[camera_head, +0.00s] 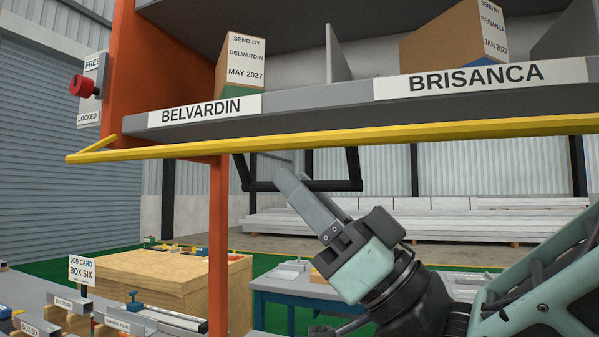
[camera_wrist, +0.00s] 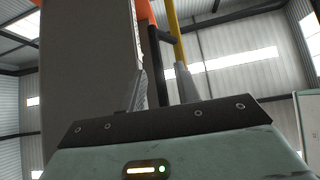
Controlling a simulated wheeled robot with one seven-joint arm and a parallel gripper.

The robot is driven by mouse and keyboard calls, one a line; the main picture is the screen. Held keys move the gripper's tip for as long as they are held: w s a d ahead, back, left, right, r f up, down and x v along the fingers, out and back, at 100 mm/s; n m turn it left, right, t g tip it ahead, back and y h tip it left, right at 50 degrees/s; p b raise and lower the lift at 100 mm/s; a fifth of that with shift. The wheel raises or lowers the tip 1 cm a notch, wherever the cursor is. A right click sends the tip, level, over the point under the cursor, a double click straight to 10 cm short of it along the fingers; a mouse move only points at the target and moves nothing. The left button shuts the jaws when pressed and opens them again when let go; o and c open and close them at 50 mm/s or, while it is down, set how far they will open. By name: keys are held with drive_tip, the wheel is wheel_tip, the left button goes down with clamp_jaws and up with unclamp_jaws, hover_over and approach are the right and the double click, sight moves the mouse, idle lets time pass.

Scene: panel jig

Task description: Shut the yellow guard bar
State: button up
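The yellow guard bar (camera_head: 400,136) runs along the front of the shelf, just below its labelled edge. A short yellow arm joins its left end to the orange upright. A black U-shaped handle (camera_head: 358,170) hangs below the bar. My gripper (camera_head: 284,176) points up and left at this handle, with its fingertips just below the bar. In the wrist view, the gripper's fingers (camera_wrist: 162,85) stand apart, with a black bar (camera_wrist: 154,65) showing between them and the yellow bar (camera_wrist: 173,30) above. I cannot tell whether either finger touches the handle.
A red knob (camera_head: 82,86) sits on a FREE/LOCKED plate at the upper left. The shelf (camera_head: 320,100) holds boxes (camera_head: 240,62) above the bar. An orange post (camera_head: 218,240) stands at left. Below are a blue table (camera_head: 290,290) and a wooden box (camera_head: 170,270).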

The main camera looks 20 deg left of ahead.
drive_tip(key=shift+a+r, duration=0.35)
clamp_jaws()
